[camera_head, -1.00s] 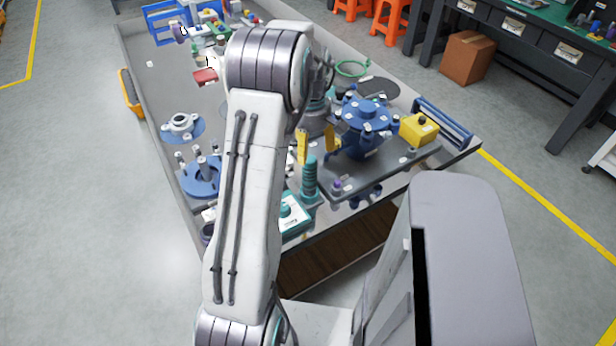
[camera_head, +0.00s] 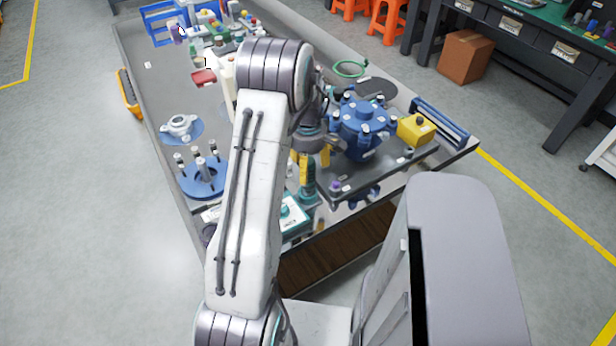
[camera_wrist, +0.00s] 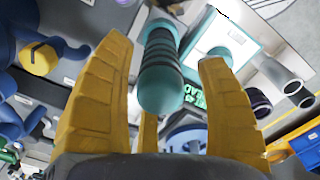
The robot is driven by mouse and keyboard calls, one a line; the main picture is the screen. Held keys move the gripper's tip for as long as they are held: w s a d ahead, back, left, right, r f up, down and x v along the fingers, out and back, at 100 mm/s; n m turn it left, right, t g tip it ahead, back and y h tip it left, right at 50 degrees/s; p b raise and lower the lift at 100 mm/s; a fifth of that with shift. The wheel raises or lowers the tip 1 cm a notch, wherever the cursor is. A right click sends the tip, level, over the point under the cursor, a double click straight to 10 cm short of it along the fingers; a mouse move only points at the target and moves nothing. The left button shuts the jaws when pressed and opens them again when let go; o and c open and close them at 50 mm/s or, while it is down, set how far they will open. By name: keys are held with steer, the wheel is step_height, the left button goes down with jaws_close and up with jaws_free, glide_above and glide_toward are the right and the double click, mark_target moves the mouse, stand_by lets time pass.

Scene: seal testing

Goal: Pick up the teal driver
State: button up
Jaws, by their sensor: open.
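The teal driver (camera_wrist: 160,75) has a ribbed, rounded handle and stands between the yellow fingers of my gripper (camera_wrist: 165,100) in the wrist view. The fingers are spread on both sides of the handle, with gaps showing. In the head view my gripper (camera_head: 312,165) is over the front of the bench, at the upper part of the driver (camera_head: 308,190), which it partly covers. The driver's lower end is hard to make out in the wrist view.
A blue flanged vessel (camera_head: 362,130) and a yellow box (camera_head: 416,130) stand right of my gripper. A teal-framed device (camera_head: 291,214) sits close to the driver. A blue disc fixture with posts (camera_head: 203,180) lies to the left. A purple-topped part (camera_head: 336,186) is nearby.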

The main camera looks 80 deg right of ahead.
steer(key=shift+f, duration=0.55)
steer(key=shift+o, duration=0.2)
jaws_close()
